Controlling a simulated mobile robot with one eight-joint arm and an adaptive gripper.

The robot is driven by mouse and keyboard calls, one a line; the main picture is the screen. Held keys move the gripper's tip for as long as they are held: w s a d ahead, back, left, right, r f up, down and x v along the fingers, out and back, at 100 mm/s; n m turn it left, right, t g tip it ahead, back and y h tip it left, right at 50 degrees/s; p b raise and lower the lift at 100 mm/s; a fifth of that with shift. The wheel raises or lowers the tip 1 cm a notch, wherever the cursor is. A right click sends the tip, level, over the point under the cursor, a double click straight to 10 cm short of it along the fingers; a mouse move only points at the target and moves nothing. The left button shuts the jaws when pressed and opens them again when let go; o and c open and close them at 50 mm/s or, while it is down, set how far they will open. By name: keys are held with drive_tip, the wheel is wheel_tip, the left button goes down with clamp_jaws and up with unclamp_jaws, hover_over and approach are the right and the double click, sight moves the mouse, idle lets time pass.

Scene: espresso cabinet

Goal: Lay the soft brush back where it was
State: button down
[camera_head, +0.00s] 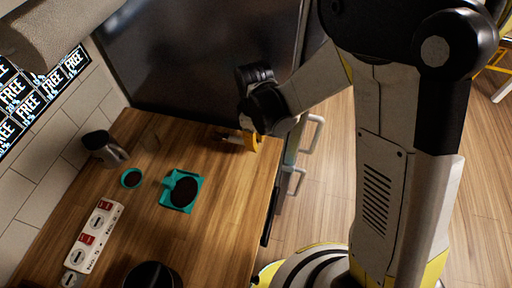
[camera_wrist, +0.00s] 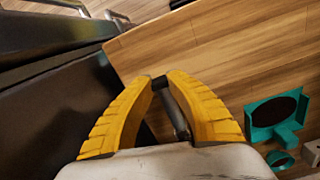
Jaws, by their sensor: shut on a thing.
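My gripper (camera_head: 246,140) is at the right edge of the wooden counter, near the dark panel. Its yellow fingers also show in the wrist view (camera_wrist: 162,80), closed around a thin brush (camera_wrist: 176,118) with a grey shaft and a dark end at the fingertips. In the head view a small pale part of the brush (camera_head: 231,139) sticks out to the left of the fingers. The bristles cannot be made out. I cannot tell whether the brush touches the counter.
A teal tray (camera_head: 192,201) with a dark round inset and a small teal ring cup (camera_head: 131,178) lie on the counter (camera_head: 225,225). A metal pitcher (camera_head: 106,150), a power strip (camera_head: 96,236) and a black round object (camera_head: 152,275) stand around them. The dark panel (camera_head: 200,60) borders the back.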

drive_tip(key=shift+f+b, duration=0.3)
drive_tip(key=shift+f, duration=1.2)
drive_tip(key=shift+f, duration=0.15)
drive_tip(key=c, duration=1.4)
unclamp_jaws()
